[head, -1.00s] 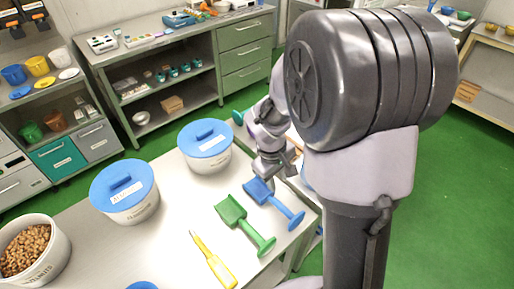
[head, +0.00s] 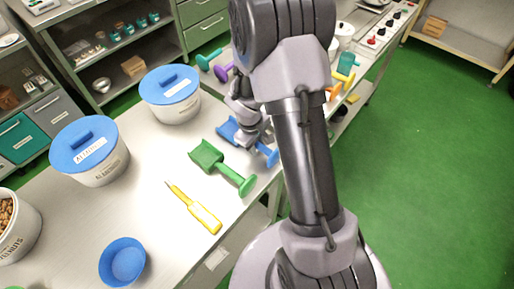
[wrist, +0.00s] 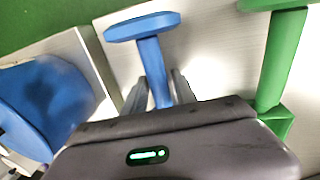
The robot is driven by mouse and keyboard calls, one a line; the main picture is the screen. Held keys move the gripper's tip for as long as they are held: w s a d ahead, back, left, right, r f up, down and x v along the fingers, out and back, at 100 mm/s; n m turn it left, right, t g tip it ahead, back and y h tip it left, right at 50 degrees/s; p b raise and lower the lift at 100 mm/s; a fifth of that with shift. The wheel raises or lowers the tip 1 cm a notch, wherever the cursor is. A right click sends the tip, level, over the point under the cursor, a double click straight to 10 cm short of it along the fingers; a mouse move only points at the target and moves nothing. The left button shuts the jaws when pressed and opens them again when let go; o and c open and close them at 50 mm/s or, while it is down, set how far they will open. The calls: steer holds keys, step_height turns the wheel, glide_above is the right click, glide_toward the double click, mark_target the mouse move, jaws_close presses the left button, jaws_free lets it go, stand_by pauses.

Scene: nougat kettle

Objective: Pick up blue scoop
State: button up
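The blue scoop (head: 228,129) lies on the worktable (head: 150,240), right of the green scoop (head: 222,167). In the head view my gripper (head: 250,141) is down over the blue scoop's middle and covers part of it. In the wrist view the blue scoop's handle (wrist: 152,62) runs between my two fingers (wrist: 160,88), one on each side. The fingers look apart, with no clear squeeze on the handle. My gripper's body hides the scoop's pan in the wrist view. The green scoop's handle (wrist: 283,55) is at the right there.
A yellow-handled spatula (head: 200,213) and a blue bowl (head: 123,261) lie left of the scoops. Blue-lidded tubs (head: 172,105) stand behind. A large blue rounded object (wrist: 40,105) is at the left in the wrist view, past the table edge.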

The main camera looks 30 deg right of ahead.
steer(key=shift+r, duration=0.1)
jaws_close()
steer(key=shift+r, duration=0.15)
step_height(320, 180, up, 15)
steer(key=p, duration=0.8)
